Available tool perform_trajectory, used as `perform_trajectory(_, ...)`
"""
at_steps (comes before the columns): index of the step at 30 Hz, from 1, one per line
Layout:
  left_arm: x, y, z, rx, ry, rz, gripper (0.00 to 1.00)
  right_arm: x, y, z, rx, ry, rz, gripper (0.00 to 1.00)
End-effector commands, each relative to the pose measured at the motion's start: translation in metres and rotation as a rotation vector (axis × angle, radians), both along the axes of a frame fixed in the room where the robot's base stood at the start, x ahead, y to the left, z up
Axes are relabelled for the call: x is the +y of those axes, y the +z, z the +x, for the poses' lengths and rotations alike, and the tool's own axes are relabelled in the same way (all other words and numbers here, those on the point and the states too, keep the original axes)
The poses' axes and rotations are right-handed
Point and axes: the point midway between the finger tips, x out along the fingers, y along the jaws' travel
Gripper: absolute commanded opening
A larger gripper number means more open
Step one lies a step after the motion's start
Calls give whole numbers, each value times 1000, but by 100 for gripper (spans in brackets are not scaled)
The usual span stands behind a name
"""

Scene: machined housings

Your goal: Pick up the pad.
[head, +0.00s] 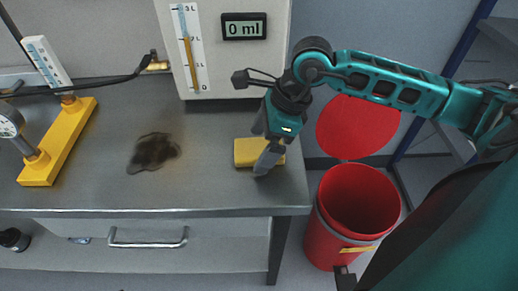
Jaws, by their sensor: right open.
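The pad (245,152) is a yellow block lying on the grey metal worktop, near its right front corner. My right gripper (264,146) comes in from the upper right and is open right over the pad. One grey finger crosses the front right part of the pad, and the other finger is behind it. The gripper hides part of the pad. I cannot tell whether the fingers touch it. My left gripper does not show.
A dark brown stain (153,152) marks the worktop (205,165) left of the pad. A yellow stand with a gauge (60,140) is at the left. A white panel with a 0 ml display (244,27) stands behind. A red bin (357,205) with its lid raised is at the right.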

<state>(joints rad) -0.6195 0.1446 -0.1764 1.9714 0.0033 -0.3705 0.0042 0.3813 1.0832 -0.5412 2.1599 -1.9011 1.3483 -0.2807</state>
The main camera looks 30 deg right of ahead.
Motion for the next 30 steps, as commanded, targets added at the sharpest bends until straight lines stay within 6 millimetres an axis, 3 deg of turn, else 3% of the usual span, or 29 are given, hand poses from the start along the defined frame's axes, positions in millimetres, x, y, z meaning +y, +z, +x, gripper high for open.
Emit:
perform_trajectory(23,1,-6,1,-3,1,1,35,1,-6,0,0,0,-1,99)
perform_trajectory(30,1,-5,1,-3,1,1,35,0,-5,0,0,0,-1,78)
